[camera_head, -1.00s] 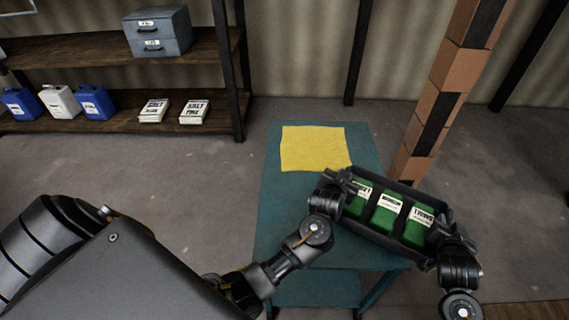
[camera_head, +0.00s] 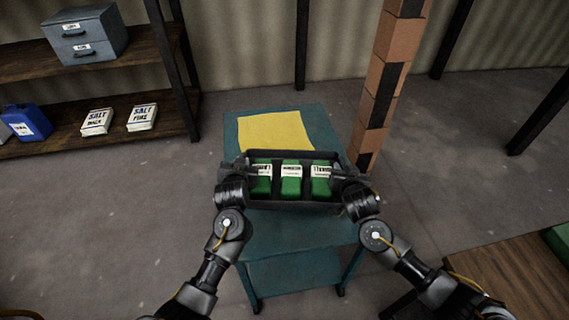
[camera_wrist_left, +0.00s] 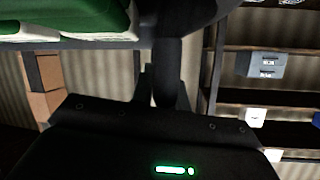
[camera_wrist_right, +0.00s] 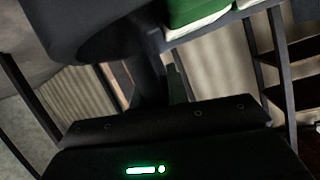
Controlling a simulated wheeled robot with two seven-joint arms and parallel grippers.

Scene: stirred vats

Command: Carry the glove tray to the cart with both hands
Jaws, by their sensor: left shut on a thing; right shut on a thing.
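The glove tray (camera_head: 292,208) is a dark tray with three green boxes (camera_head: 291,180) with white labels side by side in its compartments. It appears over the teal cart (camera_head: 290,235), just in front of a yellow cloth (camera_head: 275,133) on the cart's top; I cannot tell if it touches the top. My left gripper (camera_head: 240,172) is shut on the tray's left end, and my right gripper (camera_head: 345,178) is shut on its right end. Both wrist views show the tray's end close up with green boxes at the upper edge. The fingertips are mostly hidden.
A brick pillar (camera_head: 386,85) stands close behind the cart's right side. A wooden shelf (camera_head: 95,138) at the left holds salt bags (camera_head: 142,117), a blue jug (camera_head: 28,122) and a grey drawer box (camera_head: 85,35). A wooden surface (camera_head: 515,275) is at the lower right. Floor between is clear.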

